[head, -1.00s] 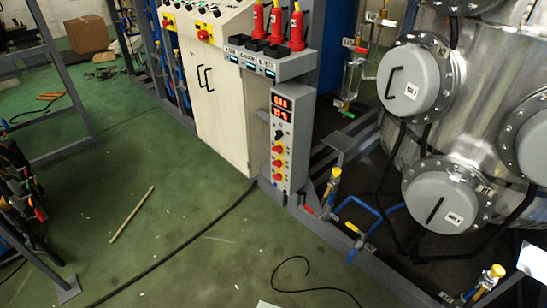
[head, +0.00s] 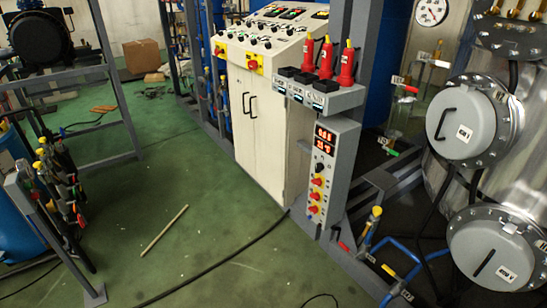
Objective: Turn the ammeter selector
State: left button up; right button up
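A narrow grey panel (head: 334,180) stands upright at the right end of the white cabinet. It carries two red lit displays (head: 325,141) at its top, too small to read surely. Below them sits a black knob (head: 320,167), then several red-and-yellow knobs (head: 316,195) in a column. The sloping top of the white control cabinet (head: 262,130) also holds small knobs and coloured buttons (head: 277,25). I cannot tell from any label which knob is the ammeter selector. Neither of my grippers shows.
Three red handles (head: 326,60) stand on a grey shelf above the panel. A steel vessel with round grey hatches (head: 467,125) fills the right side. Blue pipes (head: 420,262) run low before it. A stick (head: 163,230) and black cable lie on the otherwise open green floor.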

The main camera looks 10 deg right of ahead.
aim_at(319, 166)
jog(key=u, duration=0.15)
jog(key=i, duration=0.95)
jog(key=z, duration=0.9)
jog(key=i, duration=0.6)
jog(key=z, duration=0.65)
